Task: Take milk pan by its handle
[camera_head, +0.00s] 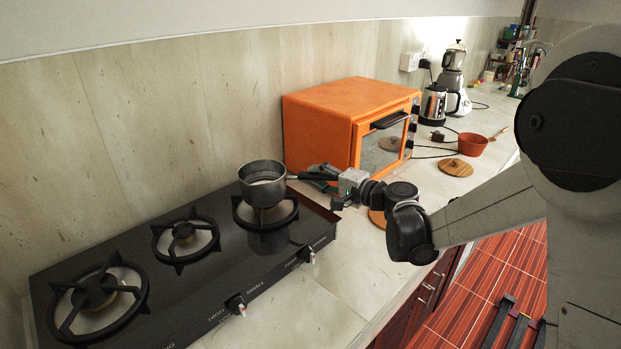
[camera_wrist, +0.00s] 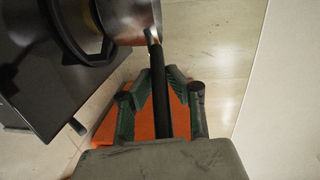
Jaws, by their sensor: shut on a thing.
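The milk pan (camera_head: 262,183) is a small grey metal pan above the right burner of the black gas stove. Its dark handle points right toward my gripper (camera_head: 318,175). In the wrist view the pan (camera_wrist: 128,18) is at the top, cut off by the edge. Its black handle (camera_wrist: 158,85) runs down between the green fingers of my gripper (camera_wrist: 160,80), which are shut on it. The pan looks upright. I cannot tell whether it rests on the burner grate or is slightly raised.
The black stove (camera_head: 190,265) has two more burners to the left, both empty. An orange oven (camera_head: 320,125) stands close behind my gripper. Wooden boards, a terracotta pot (camera_head: 472,145), a kettle (camera_head: 433,105) and a blender (camera_head: 453,85) are farther right. The front counter strip is clear.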

